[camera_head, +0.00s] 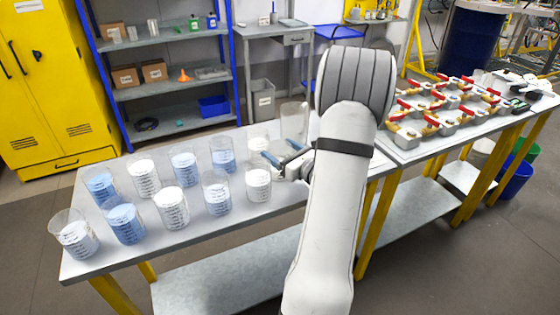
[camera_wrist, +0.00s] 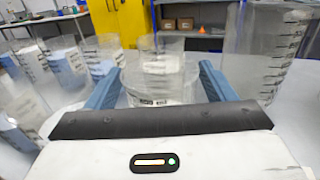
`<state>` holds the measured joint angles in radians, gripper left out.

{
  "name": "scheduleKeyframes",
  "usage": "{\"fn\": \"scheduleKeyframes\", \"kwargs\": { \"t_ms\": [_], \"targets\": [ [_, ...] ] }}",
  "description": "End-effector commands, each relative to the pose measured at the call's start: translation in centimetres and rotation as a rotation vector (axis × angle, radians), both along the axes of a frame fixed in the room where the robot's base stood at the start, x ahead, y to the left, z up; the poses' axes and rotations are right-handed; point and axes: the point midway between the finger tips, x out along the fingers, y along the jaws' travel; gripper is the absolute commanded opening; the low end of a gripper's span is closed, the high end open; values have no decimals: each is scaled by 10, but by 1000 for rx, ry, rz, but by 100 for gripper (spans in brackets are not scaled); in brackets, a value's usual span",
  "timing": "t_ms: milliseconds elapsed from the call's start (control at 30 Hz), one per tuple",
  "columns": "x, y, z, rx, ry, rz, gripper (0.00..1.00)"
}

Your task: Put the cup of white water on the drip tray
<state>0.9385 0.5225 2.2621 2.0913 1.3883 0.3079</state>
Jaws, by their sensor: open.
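My gripper (camera_head: 282,152) is open over the right part of the workbench, pointing left. In the wrist view its blue fingers (camera_wrist: 160,90) stand on either side of a clear graduated cup (camera_wrist: 160,88) with pale contents. This looks like the white-filled cup (camera_head: 257,143) in the head view. I cannot tell whether the fingers touch it. Other cups of white stand at the front right (camera_head: 258,186), the middle (camera_head: 171,210) and the left (camera_head: 143,180). I cannot pick out a drip tray in either view.
Cups of blue liquid (camera_head: 125,225) stand among the white ones; a pale one (camera_head: 74,235) is at the left end. A tall clear beaker (camera_head: 293,122) stands close behind my gripper. Red-handled valves (camera_head: 440,105) cover the right table. The bench's front strip is clear.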

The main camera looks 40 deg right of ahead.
Motion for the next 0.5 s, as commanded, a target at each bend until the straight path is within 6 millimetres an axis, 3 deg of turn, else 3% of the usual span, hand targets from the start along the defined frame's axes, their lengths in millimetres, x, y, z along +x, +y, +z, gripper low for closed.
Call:
{"fn": "scheduleKeyframes", "kwargs": {
  "t_ms": [200,433,500],
  "targets": [
    [23,2,1,0,1,1,77],
    [24,2,0,0,1,-1,77],
    [24,1,0,0,1,-1,71]
  ]
}}
